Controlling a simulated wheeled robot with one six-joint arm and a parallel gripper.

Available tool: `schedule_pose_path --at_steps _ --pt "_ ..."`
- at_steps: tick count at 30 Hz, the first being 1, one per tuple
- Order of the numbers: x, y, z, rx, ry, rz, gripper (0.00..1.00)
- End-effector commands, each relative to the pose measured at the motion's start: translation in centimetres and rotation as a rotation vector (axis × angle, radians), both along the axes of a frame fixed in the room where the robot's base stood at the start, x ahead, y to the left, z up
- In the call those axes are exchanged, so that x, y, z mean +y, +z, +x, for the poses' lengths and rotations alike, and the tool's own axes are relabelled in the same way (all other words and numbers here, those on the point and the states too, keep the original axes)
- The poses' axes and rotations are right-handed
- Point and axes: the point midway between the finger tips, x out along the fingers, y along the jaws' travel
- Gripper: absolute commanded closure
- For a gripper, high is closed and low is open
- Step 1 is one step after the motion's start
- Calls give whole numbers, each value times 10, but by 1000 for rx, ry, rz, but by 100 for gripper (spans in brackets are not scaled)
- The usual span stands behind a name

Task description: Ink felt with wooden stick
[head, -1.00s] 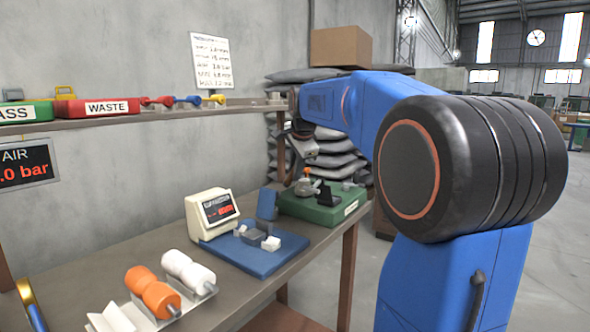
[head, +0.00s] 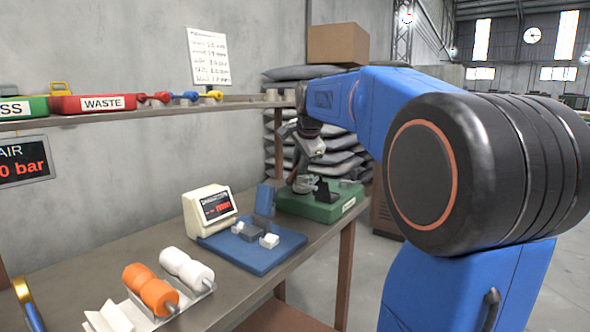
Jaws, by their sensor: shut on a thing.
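My gripper (head: 313,149) is at the end of the blue arm, above the green box (head: 311,208) at the far end of the bench. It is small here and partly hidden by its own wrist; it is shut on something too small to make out. A grey round piece (head: 303,184) and a black angled piece (head: 325,190) are on top of the green box. A dark upright shape (head: 292,177) shows just left of the round piece. I cannot make out the felt or the wooden stick with certainty.
A blue board (head: 270,250) with small blocks and a cream display unit (head: 207,208) stand mid-bench. Orange (head: 150,288) and white (head: 187,268) spools lie nearer. The shelf (head: 60,119) above holds a red WASTE bin (head: 92,103) and coloured handled pieces. Free bench shows between them.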

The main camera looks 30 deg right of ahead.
Motion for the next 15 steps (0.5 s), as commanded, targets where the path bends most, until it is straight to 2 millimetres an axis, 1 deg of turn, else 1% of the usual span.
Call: schedule_pose_path --at_steps 1,6,11,15 --pt "-5 -7 -10 26 -7 -3 100" --pt "-6 -5 -12 29 -8 -5 100" --pt "-5 -5 -7 28 -8 -4 100" --pt "-2 -5 2 29 -8 -5 100"
